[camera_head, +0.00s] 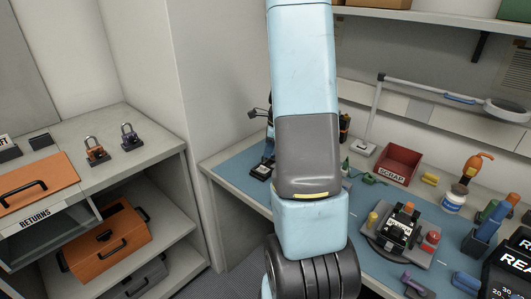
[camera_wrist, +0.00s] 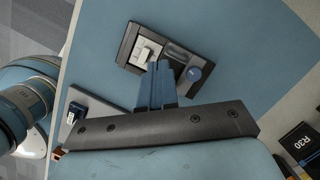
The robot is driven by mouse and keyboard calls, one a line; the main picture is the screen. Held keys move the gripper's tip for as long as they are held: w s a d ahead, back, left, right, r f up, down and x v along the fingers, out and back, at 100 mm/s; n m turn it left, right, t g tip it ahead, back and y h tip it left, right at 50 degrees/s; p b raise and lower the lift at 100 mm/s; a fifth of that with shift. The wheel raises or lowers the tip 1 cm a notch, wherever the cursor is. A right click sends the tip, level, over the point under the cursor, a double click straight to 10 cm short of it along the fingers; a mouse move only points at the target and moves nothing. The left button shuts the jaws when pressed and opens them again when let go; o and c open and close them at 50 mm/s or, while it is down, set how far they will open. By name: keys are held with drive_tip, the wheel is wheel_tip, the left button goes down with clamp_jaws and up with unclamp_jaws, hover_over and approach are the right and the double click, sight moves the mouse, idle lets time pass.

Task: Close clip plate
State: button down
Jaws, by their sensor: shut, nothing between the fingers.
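In the head view my arm hides the gripper and part of the bench.
In the head view, a grey fixture (camera_head: 370,236) holding a labelled black device (camera_head: 398,229) sits right of my arm.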

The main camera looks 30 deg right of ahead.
drive_tip(key=shift+s+d+r, duration=0.3)
drive_tip(key=shift+d+r, duration=0.15)
drive_tip(key=shift+r, duration=0.15)
drive_tip(key=shift+s+d+r, duration=0.3)
drive_tip(key=shift+d+r, duration=0.15)
drive_tip(key=shift+r, duration=0.1)
drive_tip(key=v, duration=0.9)
drive_tip(key=shift+s, duration=0.1)
